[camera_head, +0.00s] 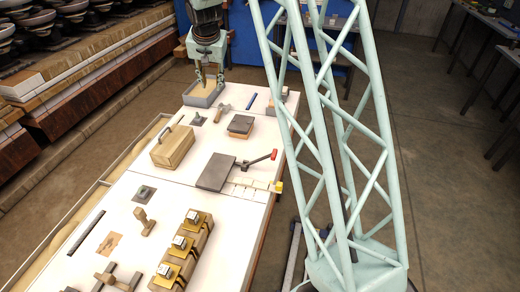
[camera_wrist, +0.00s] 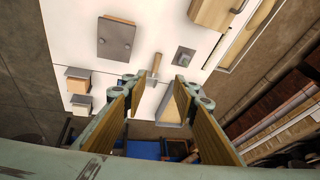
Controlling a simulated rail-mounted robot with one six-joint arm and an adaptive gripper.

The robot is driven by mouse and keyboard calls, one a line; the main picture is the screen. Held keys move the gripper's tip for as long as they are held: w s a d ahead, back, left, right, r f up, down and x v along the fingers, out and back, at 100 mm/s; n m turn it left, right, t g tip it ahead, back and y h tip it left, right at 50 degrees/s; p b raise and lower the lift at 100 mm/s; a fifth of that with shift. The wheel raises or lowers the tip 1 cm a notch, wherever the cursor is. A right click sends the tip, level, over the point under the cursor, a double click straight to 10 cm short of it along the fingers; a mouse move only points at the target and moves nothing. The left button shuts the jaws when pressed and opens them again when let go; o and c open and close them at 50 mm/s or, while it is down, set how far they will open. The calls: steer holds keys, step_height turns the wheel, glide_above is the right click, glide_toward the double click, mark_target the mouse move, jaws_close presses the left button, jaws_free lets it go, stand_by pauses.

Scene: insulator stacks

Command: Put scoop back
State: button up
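A small scoop-like tool (camera_head: 222,113) with a wooden handle and grey head lies on the white table, just in front of a grey tray (camera_head: 190,99) with tan, sand-like content. In the wrist view the tool (camera_wrist: 156,64) shows between the finger lines, handle pointing away, its head partly hard to make out. The tray (camera_wrist: 163,110) shows partly between the fingers. My gripper (camera_head: 209,82) hangs over the tray, fingers apart. In the wrist view my gripper (camera_wrist: 155,80) is wide open and holds nothing. Whether its tips touch the tray's content cannot be told.
A wooden box with a handle (camera_head: 173,146), a stacked block (camera_head: 240,124), a dark square plate (camera_head: 197,118) and a blue stick (camera_head: 252,100) lie nearby. A grey plate with a red-tipped lever (camera_head: 216,172) is further forward. A pale green lattice tower (camera_head: 325,130) stands right of the table.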

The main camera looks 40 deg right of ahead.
steer(key=s+a+r+n, duration=0.1)
steer(key=s+a+r, duration=0.3)
steer(key=s+r, duration=0.45)
steer(key=s+a+r+n, duration=0.2)
steer(key=s+a+r, duration=0.25)
steer(key=s, duration=0.65)
steer(key=s+a+r+n, duration=0.1)
steer(key=s+a+r, duration=0.3)
steer(key=s+r, duration=0.45)
steer(key=s+a+n, duration=0.1)
steer(key=s+a, duration=0.1)
steer(key=s, duration=0.9)
steer(key=s+a+f+n+y, duration=0.1)
steer(key=s+a+n, duration=0.1)
steer(key=s, duration=0.9)
steer(key=s+a+n, duration=0.1)
steer(key=s+a, duration=0.2)
steer(key=s, duration=0.8)
steer(key=shift+s+a+f+g+y, duration=0.2)
steer(key=shift+a+f+g+y, duration=0.1)
steer(key=shift+y, duration=0.1)
steer(key=shift+w, duration=0.1)
